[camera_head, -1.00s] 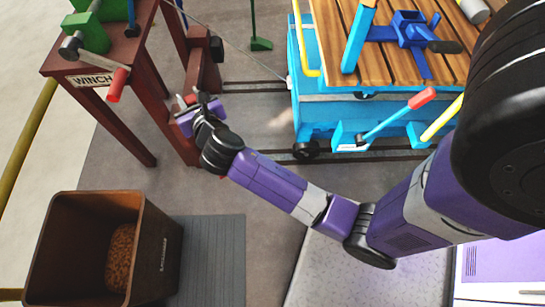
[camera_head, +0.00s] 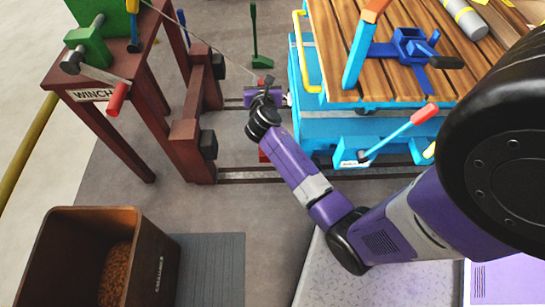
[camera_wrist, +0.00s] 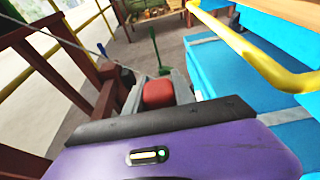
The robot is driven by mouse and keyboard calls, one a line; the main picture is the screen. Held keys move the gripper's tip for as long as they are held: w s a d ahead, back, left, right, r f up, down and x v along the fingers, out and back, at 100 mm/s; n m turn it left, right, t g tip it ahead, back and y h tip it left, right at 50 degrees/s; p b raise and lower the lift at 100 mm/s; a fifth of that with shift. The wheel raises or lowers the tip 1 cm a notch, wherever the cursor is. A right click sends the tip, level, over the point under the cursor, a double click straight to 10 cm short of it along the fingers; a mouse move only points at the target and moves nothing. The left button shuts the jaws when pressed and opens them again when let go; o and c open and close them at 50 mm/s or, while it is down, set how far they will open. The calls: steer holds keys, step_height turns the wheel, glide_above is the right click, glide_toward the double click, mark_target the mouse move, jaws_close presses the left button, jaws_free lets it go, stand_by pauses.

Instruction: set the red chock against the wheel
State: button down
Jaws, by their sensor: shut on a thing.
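My gripper (camera_head: 264,86) is shut on the red chock (camera_wrist: 158,93), which shows between the grey fingers in the wrist view. In the head view, only a small bit of red shows at the fingertips. My gripper is near the left end of the blue cart (camera_head: 350,125), above the rails and apart from the floor. The cart's near left wheel is hidden behind my arm in the head view. In the wrist view the cart's blue side (camera_wrist: 232,80) is to the right of the chock. No contact between chock and wheel shows.
The brown winch frame (camera_head: 190,130) stands left of the cart, with a thin cable running towards the cart. The yellow rail (camera_wrist: 255,60) is close on the right. A red-handled lever (camera_head: 400,132) stands at the cart's near side. A brown bin (camera_head: 70,225) is lower left.

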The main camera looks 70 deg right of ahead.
step_height(320, 180, down, 19)
steer(key=b, duration=1.1)
steer(key=shift+f, duration=0.1)
steer(key=shift+f, duration=0.15)
steer(key=c, duration=1)
jaws_free()
steer(key=shift+f, duration=0.1)
steer(key=shift+c, duration=0.2)
